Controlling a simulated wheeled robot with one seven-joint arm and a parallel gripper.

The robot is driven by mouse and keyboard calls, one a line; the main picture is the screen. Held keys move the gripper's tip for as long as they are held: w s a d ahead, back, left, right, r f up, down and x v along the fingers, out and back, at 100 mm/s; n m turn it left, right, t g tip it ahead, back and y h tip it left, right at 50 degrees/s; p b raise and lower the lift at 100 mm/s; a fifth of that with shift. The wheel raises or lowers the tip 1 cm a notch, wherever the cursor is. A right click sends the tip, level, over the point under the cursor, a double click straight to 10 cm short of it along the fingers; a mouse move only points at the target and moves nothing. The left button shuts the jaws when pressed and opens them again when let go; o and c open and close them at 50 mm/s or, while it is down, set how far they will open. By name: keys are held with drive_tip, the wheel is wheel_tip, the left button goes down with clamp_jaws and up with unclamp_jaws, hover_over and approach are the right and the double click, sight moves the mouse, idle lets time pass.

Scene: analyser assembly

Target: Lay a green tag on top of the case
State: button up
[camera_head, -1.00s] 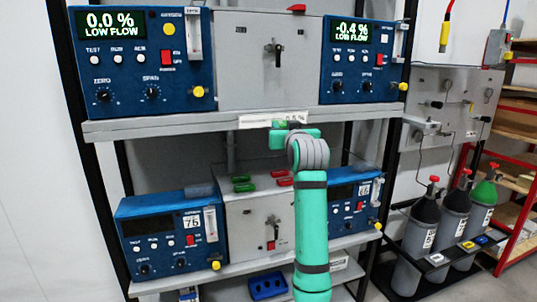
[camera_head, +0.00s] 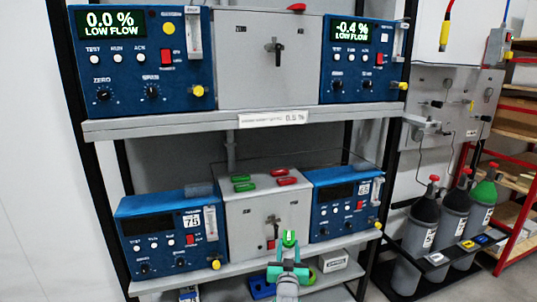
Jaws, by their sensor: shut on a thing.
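My gripper (camera_head: 289,246) is low in front of the lower grey case (camera_head: 240,225). It is shut on a small bright green piece, seemingly a green tag (camera_head: 289,237), held upright before the case's front and below its top. On top of the lower case lie two green tags (camera_head: 240,179) at the left and two red tags (camera_head: 287,181) at the right. The upper grey case (camera_head: 255,75) stands on the shelf above, with a red tag (camera_head: 297,7) on its top. I cannot tell which case is meant. The gripper hides part of the lower case's front.
Blue analysers flank both cases, such as the lower left one (camera_head: 170,235). The upper shelf (camera_head: 200,125) overhangs the lower case. A blue tray (camera_head: 262,288), a green ring-shaped thing (camera_head: 311,277) and a white box (camera_head: 333,260) are below. Gas cylinders (camera_head: 420,228) stand at the right.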

drive_tip(key=s+f, duration=0.9)
drive_tip(key=f, duration=0.3)
drive_tip(key=s+f, duration=0.8)
drive_tip(key=f, duration=0.3)
drive_tip(key=s+f+n+y, duration=0.1)
drive_tip(key=s+f, duration=0.4)
drive_tip(key=s, duration=0.4)
drive_tip(key=s+f+y, duration=0.1)
drive_tip(key=s+f, duration=0.5)
drive_tip(key=s, duration=0.3)
drive_tip(key=a, duration=0.7)
drive_tip(key=shift+w+a, duration=0.15)
drive_tip(key=shift+a, duration=0.05)
